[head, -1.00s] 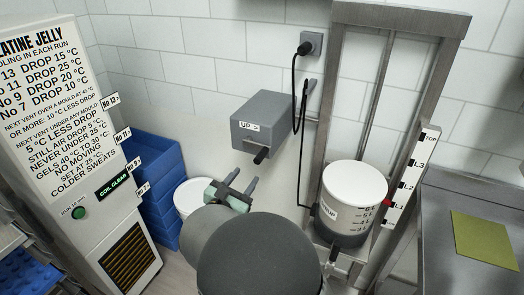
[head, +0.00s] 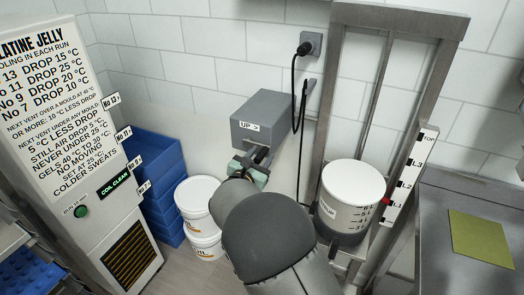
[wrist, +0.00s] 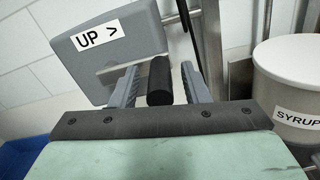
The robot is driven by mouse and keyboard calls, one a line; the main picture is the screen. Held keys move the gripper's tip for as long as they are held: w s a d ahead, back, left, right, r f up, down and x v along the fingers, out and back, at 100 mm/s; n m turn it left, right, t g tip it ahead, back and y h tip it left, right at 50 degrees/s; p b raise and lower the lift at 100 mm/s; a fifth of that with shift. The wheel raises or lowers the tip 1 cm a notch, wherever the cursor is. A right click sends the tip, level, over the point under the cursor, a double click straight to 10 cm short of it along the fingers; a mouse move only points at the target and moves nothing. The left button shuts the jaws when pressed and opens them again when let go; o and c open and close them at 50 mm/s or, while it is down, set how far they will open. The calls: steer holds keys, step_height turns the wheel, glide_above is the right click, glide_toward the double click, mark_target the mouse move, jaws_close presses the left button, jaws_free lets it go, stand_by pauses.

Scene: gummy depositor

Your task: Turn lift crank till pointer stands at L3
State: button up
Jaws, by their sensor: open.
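The lift crank is on a grey box (head: 262,118) marked "UP >" on the wall. Its black handle (wrist: 159,81) shows in the wrist view between the two grey fingers of my gripper (wrist: 160,88). The fingers are open, with a gap on the right side of the handle. In the head view my gripper (head: 254,160) is just below the box and hides most of the handle. The red pointer (head: 387,202) stands near L1 on the white scale (head: 411,180), below L2. The white syrup pail (head: 352,196) sits on the lift (head: 347,253) beside the scale.
A steel lift frame (head: 334,110) stands right of the crank box. A black cable (head: 295,90) hangs from a wall socket (head: 311,43). White tubs (head: 202,219) and blue crates (head: 155,178) stand at the left. A steel table (head: 450,215) is at the right.

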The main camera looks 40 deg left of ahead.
steer(key=c, duration=0.8)
steer(key=f+b, duration=0.3)
steer(key=shift+s+a+f, duration=0.1)
steer(key=shift+a+f, duration=0.05)
steer(key=shift+a, duration=0.3)
steer(key=shift+c, duration=0.2)
steer(key=shift+f+b, duration=0.15)
steer(key=shift+b, duration=0.15)
